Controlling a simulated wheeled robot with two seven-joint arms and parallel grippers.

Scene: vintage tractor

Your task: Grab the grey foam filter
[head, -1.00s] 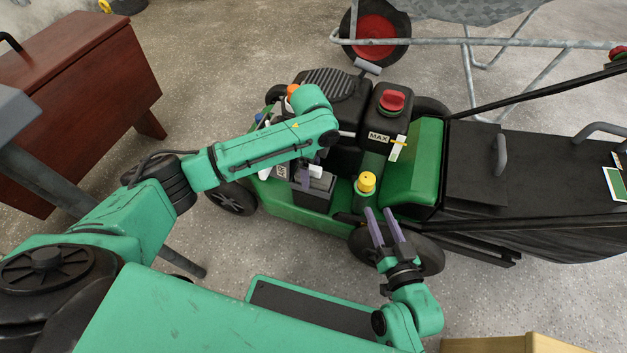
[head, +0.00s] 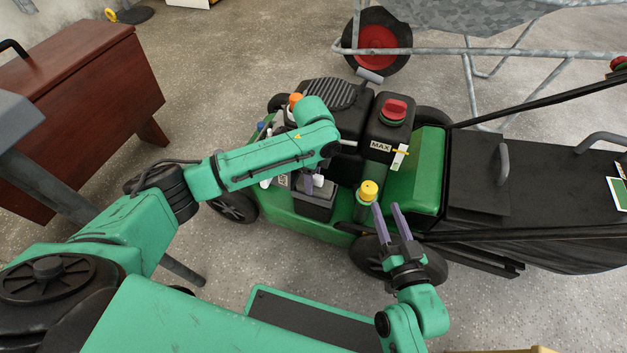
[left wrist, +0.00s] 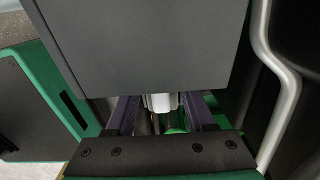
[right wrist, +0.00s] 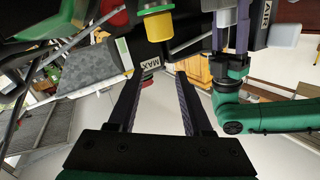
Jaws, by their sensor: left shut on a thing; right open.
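A dark grey box (head: 313,208) sits at the near left side of the green mower's engine. It also fills the upper middle of the left wrist view (left wrist: 145,45). My left gripper (head: 309,183) reaches down over this box, its purple fingers shut on a small white knob (left wrist: 160,102); the knob also shows in the head view (head: 318,180). I cannot make out a grey foam filter; I cannot tell if it is hidden. My right gripper (head: 389,219) is open and empty, in front of the yellow cap (head: 368,190).
A red-capped black tank (head: 394,112) marked MAX rises from the mower. The mower's black bag (head: 560,190) lies to the right. A wheelbarrow (head: 450,50) stands behind, a red-brown wooden cabinet (head: 90,105) at left. The concrete floor between cabinet and mower is clear.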

